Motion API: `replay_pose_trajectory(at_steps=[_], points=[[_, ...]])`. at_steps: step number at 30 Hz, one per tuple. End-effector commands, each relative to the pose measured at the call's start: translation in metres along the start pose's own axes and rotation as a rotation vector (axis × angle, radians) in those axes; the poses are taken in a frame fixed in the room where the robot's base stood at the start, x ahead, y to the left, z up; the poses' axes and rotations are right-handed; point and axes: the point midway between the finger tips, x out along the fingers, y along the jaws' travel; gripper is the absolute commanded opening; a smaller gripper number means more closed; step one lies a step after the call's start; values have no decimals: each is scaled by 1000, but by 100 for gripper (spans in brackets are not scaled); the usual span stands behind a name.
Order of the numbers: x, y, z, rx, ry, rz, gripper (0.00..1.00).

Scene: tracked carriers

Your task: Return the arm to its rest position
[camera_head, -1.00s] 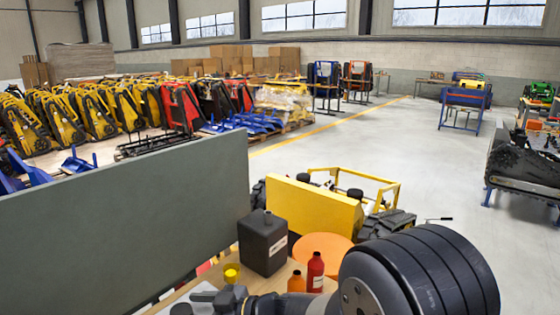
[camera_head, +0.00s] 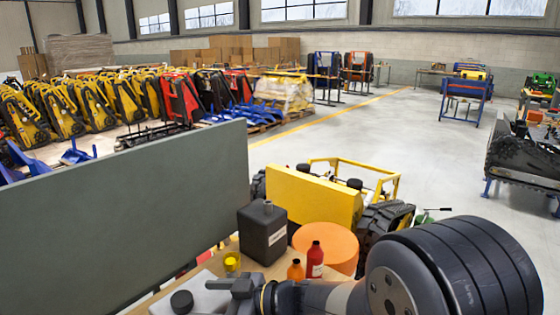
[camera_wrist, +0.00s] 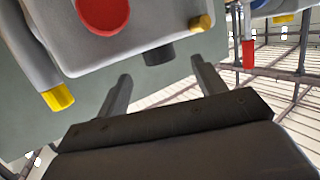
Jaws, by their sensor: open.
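My arm, with a large dark ribbed joint (camera_head: 455,268), crosses the lower right of the head view. A dark end part of it lies over the near side of the bench in that view, but its fingertips cannot be made out there. In the wrist view my gripper (camera_wrist: 160,70) has its two fingers well apart, with nothing held between them. Beyond the fingers is a light grey body (camera_wrist: 145,35) with a red round part (camera_wrist: 103,12) and yellow-tipped pieces. A dark stub on it shows between the fingers; contact cannot be judged.
On the bench (camera_head: 222,268) stand a dark canister (camera_head: 263,238), red bottle (camera_head: 315,260), orange bottle (camera_head: 295,270), yellow cup (camera_head: 232,262) and orange round piece (camera_head: 328,243). A grey panel (camera_head: 120,210) stands left. A yellow machine (camera_head: 315,198) is behind; open floor (camera_head: 440,160) lies right.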

Motion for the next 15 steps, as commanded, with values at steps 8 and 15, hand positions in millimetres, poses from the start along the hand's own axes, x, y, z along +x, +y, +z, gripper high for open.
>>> replay_pose_trajectory(at_steps=[8, 15], points=[[52, -2, 0, 0, -1, -5, 66], [45, 0, -24, -3, 1, 1, 66]])
